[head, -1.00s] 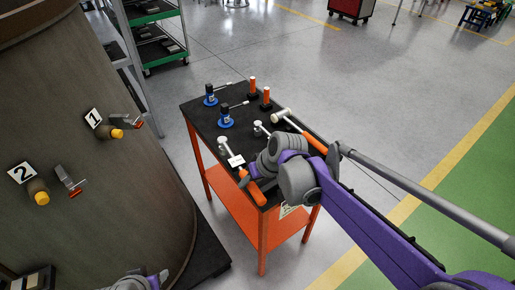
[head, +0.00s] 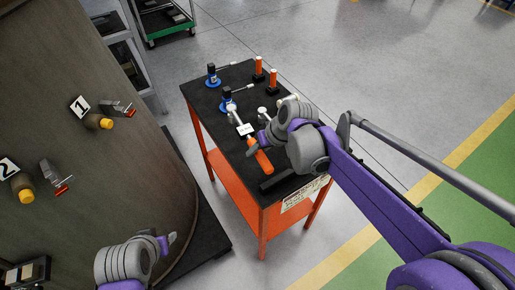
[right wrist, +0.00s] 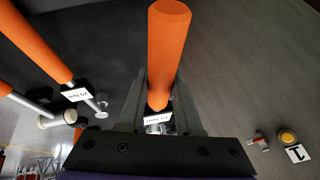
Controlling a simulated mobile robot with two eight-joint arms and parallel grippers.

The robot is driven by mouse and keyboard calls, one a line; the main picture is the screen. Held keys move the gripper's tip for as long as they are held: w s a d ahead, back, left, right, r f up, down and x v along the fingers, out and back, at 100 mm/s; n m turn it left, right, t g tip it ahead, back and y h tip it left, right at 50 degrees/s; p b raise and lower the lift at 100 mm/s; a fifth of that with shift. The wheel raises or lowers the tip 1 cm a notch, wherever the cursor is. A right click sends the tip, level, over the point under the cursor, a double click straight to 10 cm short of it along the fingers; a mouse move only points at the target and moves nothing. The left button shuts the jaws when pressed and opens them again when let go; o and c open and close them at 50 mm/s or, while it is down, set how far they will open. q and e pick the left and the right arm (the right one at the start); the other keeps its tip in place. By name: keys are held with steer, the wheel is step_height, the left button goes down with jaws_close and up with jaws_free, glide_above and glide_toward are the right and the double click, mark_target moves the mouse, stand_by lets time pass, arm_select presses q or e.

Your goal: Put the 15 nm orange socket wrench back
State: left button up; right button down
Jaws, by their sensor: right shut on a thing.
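The held socket wrench has an orange handle (head: 263,162), a white tag (head: 246,129) and a silver head at its far end. It is over the near left part of the black-topped cart (head: 215,118). I cannot tell whether it touches the top. My right gripper (head: 257,146) is shut on it. In the right wrist view its orange handle (right wrist: 168,50) stands between the fingers, its tag partly hidden. A second orange-handled wrench (right wrist: 35,42) with a tag lies to the left there. My left gripper (head: 168,241) is empty, low by the drum; its opening is unclear.
A black block (head: 277,180) is at the cart's front edge. The large drum (head: 110,165) stands left.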

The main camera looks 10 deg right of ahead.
arm_select(q)
steer(key=shift+r, duration=0.1)
arm_select(e)
steer(key=shift+r, duration=0.1)
steer(key=shift+f+b, duration=1.7)
steer(key=shift+f, duration=1.15)
steer(key=shift+r, duration=0.15)
arm_select(q)
steer(key=f, duration=0.2)
steer(key=s+f, duration=0.1)
steer(key=f, duration=0.1)
steer(key=shift+s+f, duration=0.15)
arm_select(e)
steer(key=shift+w, duration=0.1)
arm_select(q)
steer(key=shift+s+f+b, duration=0.15)
steer(key=shift+f+b, duration=0.25)
steer(key=shift+f, duration=0.15)
steer(key=shift+s+f+b, duration=0.15)
steer(key=shift+f+b, duration=0.25)
steer(key=shift+f, duration=0.15)
arm_select(e)
steer(key=shift+f, duration=1.4)
steer(key=c, duration=0.5)
jaws_free()
